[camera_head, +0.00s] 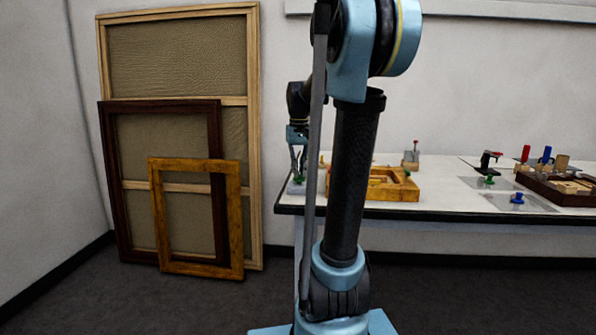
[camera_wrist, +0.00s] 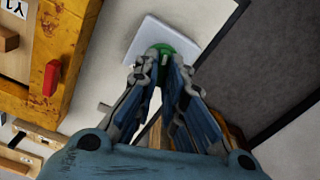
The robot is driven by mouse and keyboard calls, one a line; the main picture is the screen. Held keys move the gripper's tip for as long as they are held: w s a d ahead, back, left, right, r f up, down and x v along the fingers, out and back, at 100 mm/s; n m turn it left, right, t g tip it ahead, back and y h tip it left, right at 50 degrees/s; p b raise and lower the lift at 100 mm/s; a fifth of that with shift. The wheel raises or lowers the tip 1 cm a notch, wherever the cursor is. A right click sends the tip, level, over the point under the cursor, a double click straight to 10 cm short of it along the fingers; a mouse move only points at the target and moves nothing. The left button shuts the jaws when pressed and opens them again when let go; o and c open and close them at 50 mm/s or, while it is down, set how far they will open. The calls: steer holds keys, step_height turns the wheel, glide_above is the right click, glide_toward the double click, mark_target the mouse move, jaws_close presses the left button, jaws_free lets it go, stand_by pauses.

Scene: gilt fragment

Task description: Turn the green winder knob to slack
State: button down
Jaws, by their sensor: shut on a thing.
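The green winder knob (camera_wrist: 183,48) sits on a pale square plate (camera_wrist: 150,32) in the wrist view. In the head view the knob (camera_head: 299,179) shows small near the left end of the table. My gripper (camera_wrist: 166,62) is over the knob with its fingertips closed against it. In the head view my gripper (camera_head: 298,165) points down at the knob from above. The fingertips and the wrist hide part of the knob, so its turn angle cannot be told.
A yellow wooden frame (camera_wrist: 50,95) with a red piece (camera_wrist: 52,78) lies close beside the plate. The table edge (camera_wrist: 212,35) is near on the other side. Farther right stand a blue knob (camera_head: 517,198) and a brown tray (camera_head: 560,193) of tools. Picture frames (camera_head: 180,266) lean on the wall.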

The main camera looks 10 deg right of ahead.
steer(key=n, duration=0.4)
steer(key=shift+a+n, duration=0.1)
steer(key=shift+n, duration=0.2)
steer(key=n, duration=0.3)
steer(key=shift+n, duration=0.3)
steer(key=n, duration=0.4)
steer(key=shift+s, duration=0.1)
steer(key=n, duration=0.8)
steer(key=shift+s+n, duration=0.1)
steer(key=shift+n, duration=0.2)
steer(key=n, duration=0.3)
steer(key=shift+n, duration=0.4)
steer(key=n, duration=0.4)
steer(key=shift+s, duration=0.1)
steer(key=shift+n, duration=1.8)
